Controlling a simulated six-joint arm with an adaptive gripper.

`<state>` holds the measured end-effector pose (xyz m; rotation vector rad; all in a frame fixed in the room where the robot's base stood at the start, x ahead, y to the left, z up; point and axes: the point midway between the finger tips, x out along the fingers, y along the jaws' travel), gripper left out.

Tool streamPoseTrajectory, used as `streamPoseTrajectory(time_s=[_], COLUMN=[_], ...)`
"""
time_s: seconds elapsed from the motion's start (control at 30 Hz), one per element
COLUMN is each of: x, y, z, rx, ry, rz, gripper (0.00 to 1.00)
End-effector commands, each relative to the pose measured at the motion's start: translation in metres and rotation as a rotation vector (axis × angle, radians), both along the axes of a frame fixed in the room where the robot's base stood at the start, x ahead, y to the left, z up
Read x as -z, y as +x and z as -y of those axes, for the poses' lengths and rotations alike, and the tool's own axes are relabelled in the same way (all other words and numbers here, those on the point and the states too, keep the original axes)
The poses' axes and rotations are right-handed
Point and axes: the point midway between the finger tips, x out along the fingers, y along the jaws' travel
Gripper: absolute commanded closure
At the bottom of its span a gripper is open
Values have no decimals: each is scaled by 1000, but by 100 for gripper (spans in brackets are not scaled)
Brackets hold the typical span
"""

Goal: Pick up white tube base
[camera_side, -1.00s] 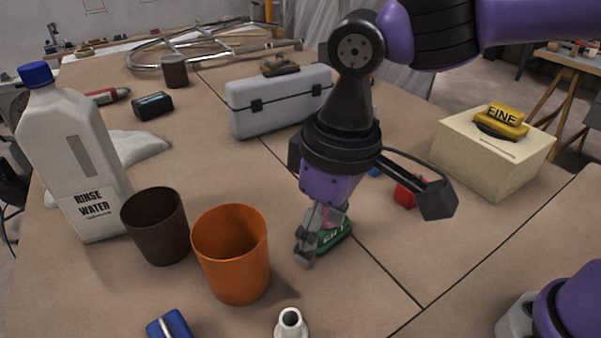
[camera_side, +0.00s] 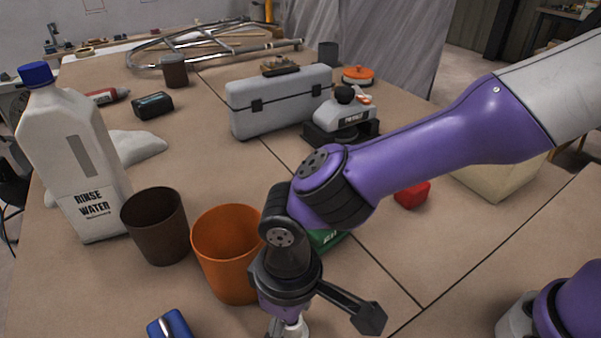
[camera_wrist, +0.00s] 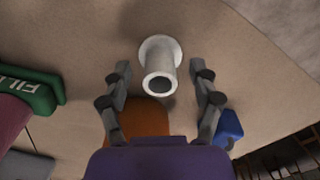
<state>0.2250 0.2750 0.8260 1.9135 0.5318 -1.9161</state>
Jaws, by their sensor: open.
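The white tube base (camera_wrist: 160,66) stands on the table in the wrist view, a short hollow tube on a round flange, with its open end facing the camera. My gripper (camera_wrist: 160,72) is open, with one finger on each side of the tube and a visible gap to both. In the side view the tube base (camera_side: 297,328) shows only in part at the bottom edge, mostly hidden by my gripper. The fingertips are hidden or cut off there.
An orange cup (camera_side: 230,262) stands close beside my gripper, with a brown cup (camera_side: 157,226) further left. A blue object (camera_side: 170,325) lies at the front left. A green block (camera_side: 328,240) is partly hidden behind my arm. A rinse water jug (camera_side: 75,155) stands at left.

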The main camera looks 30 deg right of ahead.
Motion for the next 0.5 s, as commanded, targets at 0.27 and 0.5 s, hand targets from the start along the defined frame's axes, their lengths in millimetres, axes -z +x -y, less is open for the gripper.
streamPoseTrajectory(time_s=[0.27,0.5], x=[2,2], y=[0,0], z=[0,0], rx=[0,0], ry=[1,1], rz=[1,1], gripper=[49,100])
